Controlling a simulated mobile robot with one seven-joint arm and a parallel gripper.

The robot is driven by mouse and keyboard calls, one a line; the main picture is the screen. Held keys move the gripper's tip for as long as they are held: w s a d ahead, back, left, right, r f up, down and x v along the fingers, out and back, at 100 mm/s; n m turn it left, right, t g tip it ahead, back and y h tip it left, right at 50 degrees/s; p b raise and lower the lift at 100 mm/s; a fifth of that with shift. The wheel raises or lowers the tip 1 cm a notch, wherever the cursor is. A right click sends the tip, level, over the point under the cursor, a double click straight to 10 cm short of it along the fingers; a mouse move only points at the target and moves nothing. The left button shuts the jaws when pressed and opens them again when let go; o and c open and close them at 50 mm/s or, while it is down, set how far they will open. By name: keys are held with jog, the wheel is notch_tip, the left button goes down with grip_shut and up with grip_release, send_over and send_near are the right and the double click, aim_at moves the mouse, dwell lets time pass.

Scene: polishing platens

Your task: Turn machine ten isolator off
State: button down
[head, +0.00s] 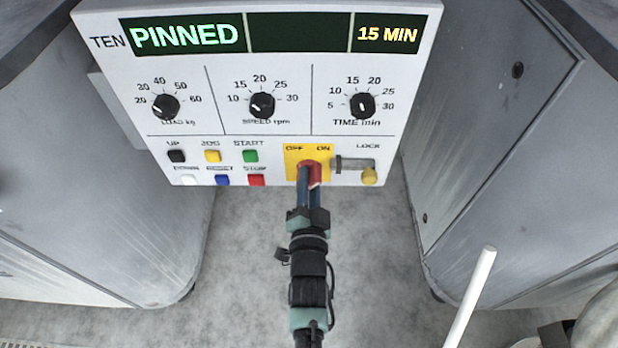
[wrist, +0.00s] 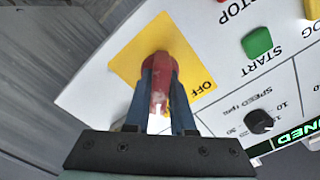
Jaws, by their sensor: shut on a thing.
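The machine ten panel (head: 120,90) faces me in the head view, labelled TEN. Its isolator is a yellow plate (head: 292,152) marked OFF at left and ON at right, with a red handle (head: 314,172). My gripper (head: 309,180) is shut on the red handle from below. In the wrist view both fingers (wrist: 160,75) flank the handle (wrist: 158,85) in front of the yellow plate (wrist: 135,52); OFF shows and ON is hidden. I cannot tell which label the handle points to. The display (head: 187,37) reads PINNED.
A metal lock bar (head: 352,164) with a yellow knob (head: 369,176) sits under LOCK, just right of the isolator. STOP (head: 256,180) and START (head: 250,156) buttons lie close left. Grey cabinets (head: 500,150) flank the panel; bare floor lies below. A white rod (head: 470,297) rises at lower right.

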dwell(0.4)
jog(key=n, duration=0.4)
jog(key=shift+n+p, duration=0.3)
jog(key=shift+p, duration=0.05)
jog(key=n, duration=0.4)
jog(key=shift+n, duration=0.3)
jog(key=n, duration=0.4)
jog(key=shift+n+p, duration=0.3)
jog(key=shift+n, duration=2.1)
jog(key=c, duration=0.8)
grip_release()
jog(key=shift+o, duration=0.2)
